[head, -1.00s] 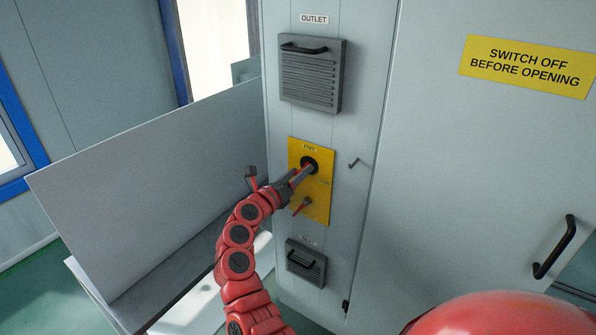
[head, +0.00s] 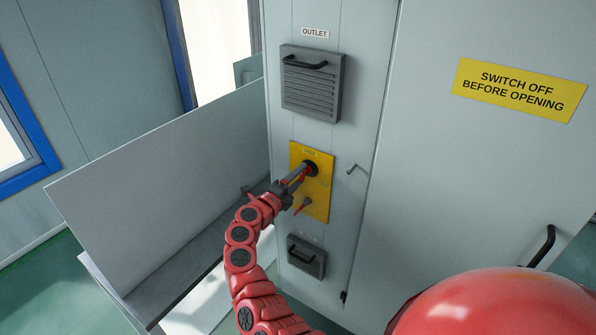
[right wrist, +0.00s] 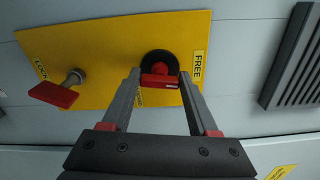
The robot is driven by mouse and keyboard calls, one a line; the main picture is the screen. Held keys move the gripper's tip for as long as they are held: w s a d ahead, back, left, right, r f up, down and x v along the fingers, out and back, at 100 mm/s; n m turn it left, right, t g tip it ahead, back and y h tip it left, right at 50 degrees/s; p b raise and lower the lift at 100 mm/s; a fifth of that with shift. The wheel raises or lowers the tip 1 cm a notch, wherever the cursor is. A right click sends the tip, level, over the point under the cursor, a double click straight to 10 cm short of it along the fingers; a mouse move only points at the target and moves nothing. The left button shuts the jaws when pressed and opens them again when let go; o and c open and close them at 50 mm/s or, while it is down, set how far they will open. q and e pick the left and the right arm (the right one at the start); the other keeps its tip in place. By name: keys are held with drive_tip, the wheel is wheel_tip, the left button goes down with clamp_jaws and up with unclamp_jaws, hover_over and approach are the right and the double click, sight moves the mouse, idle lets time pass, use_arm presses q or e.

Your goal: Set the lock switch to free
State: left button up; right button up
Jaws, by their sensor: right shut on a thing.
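The yellow switch panel (head: 323,192) is on the narrow cabinet face and fills much of the right wrist view (right wrist: 100,45). A red handle (right wrist: 160,80) sits on a black round base (right wrist: 158,63) beside the FREE label (right wrist: 197,68). My right gripper (right wrist: 160,79) is shut on this handle, one finger on each side; in the head view the gripper (head: 304,173) hides most of it. My left gripper is not in view.
A grey vent with a black handle (head: 311,83) is above the panel under the OUTLET label, and a smaller vent (head: 306,257) is below. A small hook (head: 356,169) sticks out right of the panel. A large pale sheet (head: 160,185) stands left of my right arm.

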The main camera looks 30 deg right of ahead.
drive_tip(key=shift+f+n+p, duration=0.1)
drive_tip(key=shift+n+p, duration=0.55)
drive_tip(key=shift+n, duration=0.35)
drive_tip(key=o, duration=1.4)
drive_tip(key=shift+a, duration=0.1)
drive_tip(key=b+v, duration=0.5)
drive_tip(key=v, duration=1.2)
drive_tip(key=shift+a, duration=0.1)
